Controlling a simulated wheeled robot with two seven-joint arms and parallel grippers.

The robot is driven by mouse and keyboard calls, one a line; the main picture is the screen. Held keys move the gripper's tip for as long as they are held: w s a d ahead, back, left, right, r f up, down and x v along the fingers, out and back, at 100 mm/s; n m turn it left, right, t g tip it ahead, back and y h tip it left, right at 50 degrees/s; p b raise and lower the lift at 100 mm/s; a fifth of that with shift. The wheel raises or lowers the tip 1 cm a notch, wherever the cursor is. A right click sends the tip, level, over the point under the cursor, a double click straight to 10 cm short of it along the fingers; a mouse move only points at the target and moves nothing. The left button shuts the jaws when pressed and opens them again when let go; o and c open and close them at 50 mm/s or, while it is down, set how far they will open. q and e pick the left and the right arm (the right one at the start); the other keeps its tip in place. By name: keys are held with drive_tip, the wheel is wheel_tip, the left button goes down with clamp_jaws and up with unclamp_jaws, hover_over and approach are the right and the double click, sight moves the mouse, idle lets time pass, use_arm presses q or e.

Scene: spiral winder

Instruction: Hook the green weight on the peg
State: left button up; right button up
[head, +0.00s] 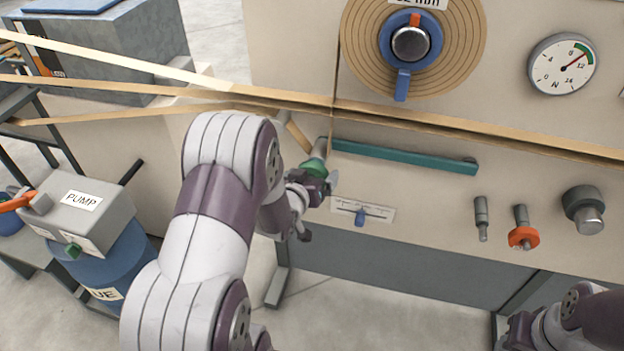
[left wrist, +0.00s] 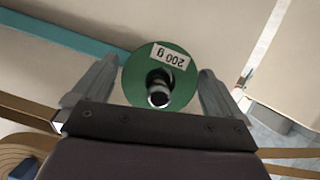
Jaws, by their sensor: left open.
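The green weight (left wrist: 178,90), a disc labelled 200 g, sits between the fingers of my left gripper (left wrist: 165,92) in the left wrist view. A dark round stub shows at its centre. In the head view the green weight (head: 314,168) is partly covered by my left gripper (head: 322,184). That gripper is open, with a finger on each side of the disc. A grey cylindrical part (head: 320,147) shows just above the weight; I cannot tell whether the weight is hooked on it. A bare grey peg (head: 481,218) sticks out of the panel further right.
An orange weight (head: 523,237) hangs on another peg, beside a dark knob (head: 584,208). A teal bar (head: 405,157) and tan strips (head: 440,124) cross the panel. A slider scale (head: 362,212) is near my left gripper. A pump (head: 85,215) stands left. My right arm is at lower right.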

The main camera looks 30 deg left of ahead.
use_arm(q)
drive_tip(key=shift+w+a+f, duration=0.1)
drive_tip(key=shift+w+f, duration=0.1)
drive_tip(key=shift+w, duration=0.25)
use_arm(e)
drive_tip(key=shift+f, duration=0.1)
